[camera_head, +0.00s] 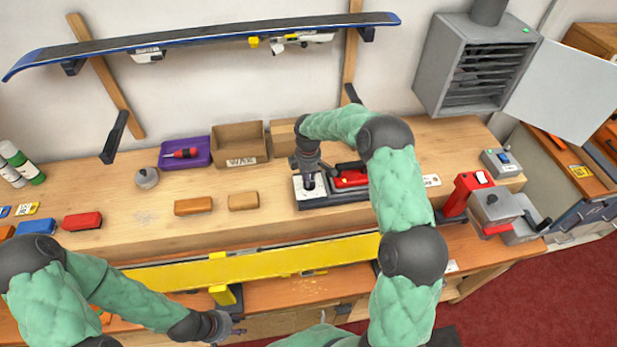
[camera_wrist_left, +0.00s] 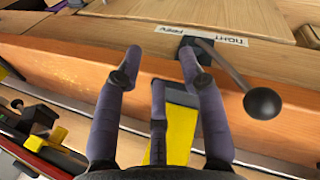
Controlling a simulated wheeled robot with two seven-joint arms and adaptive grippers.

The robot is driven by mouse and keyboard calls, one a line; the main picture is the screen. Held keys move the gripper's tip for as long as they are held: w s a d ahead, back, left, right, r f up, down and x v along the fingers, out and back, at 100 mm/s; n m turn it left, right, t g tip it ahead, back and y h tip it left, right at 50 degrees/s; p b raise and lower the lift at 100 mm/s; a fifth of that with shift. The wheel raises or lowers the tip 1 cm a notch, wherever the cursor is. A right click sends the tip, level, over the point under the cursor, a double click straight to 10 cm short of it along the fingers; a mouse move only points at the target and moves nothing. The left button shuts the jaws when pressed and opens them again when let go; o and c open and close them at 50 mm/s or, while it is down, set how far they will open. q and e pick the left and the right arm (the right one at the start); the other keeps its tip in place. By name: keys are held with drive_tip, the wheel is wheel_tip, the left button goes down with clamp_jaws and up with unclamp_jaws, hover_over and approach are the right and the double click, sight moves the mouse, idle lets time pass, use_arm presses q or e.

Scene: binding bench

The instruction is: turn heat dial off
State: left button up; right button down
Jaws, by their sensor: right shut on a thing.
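A red iron (camera_head: 350,178) rests on a dark stand with a pale panel (camera_head: 318,202) on the bench. My right gripper (camera_head: 309,184) points down at the left part of this panel and is shut on a small part there, seemingly the heat dial. The fingers hide the dial, so its setting cannot be read. My left gripper (camera_head: 228,328) is low at the front of the bench. In the left wrist view its fingers (camera_wrist_left: 160,62) are spread with nothing between them, so it is open and empty.
A yellow ski (camera_head: 290,262) lies along the bench front. In the left wrist view a lever with a black ball knob (camera_wrist_left: 262,102) stands beside a label (camera_wrist_left: 217,36). A purple tray (camera_head: 200,160), wax blocks (camera_head: 193,206) and a red-and-grey device (camera_head: 497,208) occupy the bench.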

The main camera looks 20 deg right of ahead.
drive_tip(key=shift+n, duration=0.6)
drive_tip(key=c, duration=1.1)
unclamp_jaws()
drive_tip(key=shift+c, duration=0.2)
drive_tip(key=shift+r, duration=0.15)
wheel_tip(320, 180, up, 12)
drive_tip(key=shift+a+f, duration=0.1)
drive_tip(key=shift+f, duration=0.1)
